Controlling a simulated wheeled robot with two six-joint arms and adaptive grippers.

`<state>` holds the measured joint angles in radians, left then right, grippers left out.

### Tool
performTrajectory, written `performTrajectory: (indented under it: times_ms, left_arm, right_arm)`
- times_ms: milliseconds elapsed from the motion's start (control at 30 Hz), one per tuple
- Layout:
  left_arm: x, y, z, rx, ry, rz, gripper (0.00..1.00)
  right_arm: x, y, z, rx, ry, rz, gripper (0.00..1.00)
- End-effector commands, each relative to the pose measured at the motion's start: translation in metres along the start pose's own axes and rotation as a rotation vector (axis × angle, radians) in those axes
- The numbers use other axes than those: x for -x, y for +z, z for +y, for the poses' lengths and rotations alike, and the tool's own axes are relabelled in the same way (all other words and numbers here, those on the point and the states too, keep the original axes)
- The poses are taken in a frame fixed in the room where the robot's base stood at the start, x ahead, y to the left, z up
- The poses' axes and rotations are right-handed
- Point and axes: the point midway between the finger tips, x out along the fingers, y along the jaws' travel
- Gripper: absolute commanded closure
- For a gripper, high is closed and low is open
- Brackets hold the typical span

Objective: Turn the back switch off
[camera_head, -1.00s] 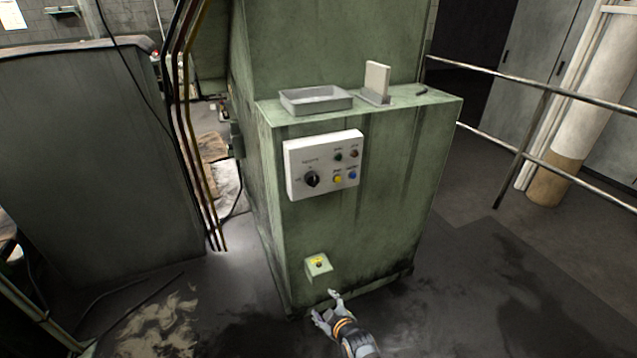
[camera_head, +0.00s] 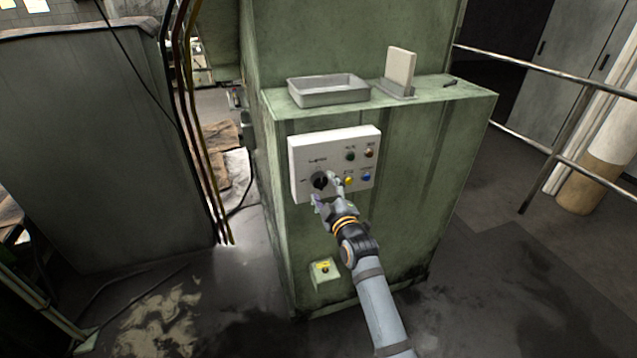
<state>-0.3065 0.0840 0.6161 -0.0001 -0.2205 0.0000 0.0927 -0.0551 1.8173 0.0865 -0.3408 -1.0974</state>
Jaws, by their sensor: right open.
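A white control panel (camera_head: 304,157) is fixed to the front of the green machine (camera_head: 400,140). It carries a black rotary switch (camera_head: 319,180) at its lower left and several coloured buttons to the right. My right gripper (camera_head: 324,188) is open in front of the panel, with its fingers around or just before the rotary switch. I cannot tell whether they touch it. One finger partly covers the switch's right side. I cannot pick out a switch marked as the back one. My left gripper is not in view.
Cables hang at the left. A metal railing (camera_head: 530,75) runs at the right.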

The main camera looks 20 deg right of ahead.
Motion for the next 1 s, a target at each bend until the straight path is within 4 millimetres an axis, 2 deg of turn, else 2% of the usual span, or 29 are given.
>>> performTrajectory:
  times_ms: [33, 67, 133, 300, 333, 400, 533, 700, 933, 1000]
  left_arm:
    - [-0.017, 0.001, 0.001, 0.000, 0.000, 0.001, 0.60]
    - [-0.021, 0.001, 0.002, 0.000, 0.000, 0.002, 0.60]
    - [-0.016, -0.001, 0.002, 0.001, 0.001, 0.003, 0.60]
    - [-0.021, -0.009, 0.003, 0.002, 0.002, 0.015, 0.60]
    - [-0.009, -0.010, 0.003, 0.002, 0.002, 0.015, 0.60]
    - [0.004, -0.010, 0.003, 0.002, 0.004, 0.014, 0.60]
    - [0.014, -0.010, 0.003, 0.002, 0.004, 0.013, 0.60]
    - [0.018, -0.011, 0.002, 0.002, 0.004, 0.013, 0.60]
    - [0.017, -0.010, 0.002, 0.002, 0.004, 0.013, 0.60]
    - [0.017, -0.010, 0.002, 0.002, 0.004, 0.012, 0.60]
  right_arm:
    - [-0.016, 0.004, -0.006, 0.000, 0.003, 0.003, 0.36]
    - [-0.025, 0.004, -0.006, 0.000, 0.003, 0.003, 0.36]
    - [-0.025, 0.001, -0.002, -0.128, 0.000, 0.000, 0.36]
    - [-0.023, 0.002, -0.003, -0.487, 0.000, -0.001, 0.36]
    - [-0.023, -0.002, 0.003, -0.547, -0.002, -0.003, 0.36]
    - [-0.023, -0.003, 0.004, -0.675, -0.003, -0.004, 0.36]
    - [-0.024, -0.002, 0.003, -0.850, -0.002, -0.002, 0.36]
    - [-0.024, 0.000, 0.000, -0.955, -0.001, -0.001, 0.36]
    - [-0.023, 0.001, -0.001, -0.963, -0.001, -0.001, 0.36]
    - [-0.023, 0.001, -0.001, -0.963, -0.001, -0.001, 0.44]
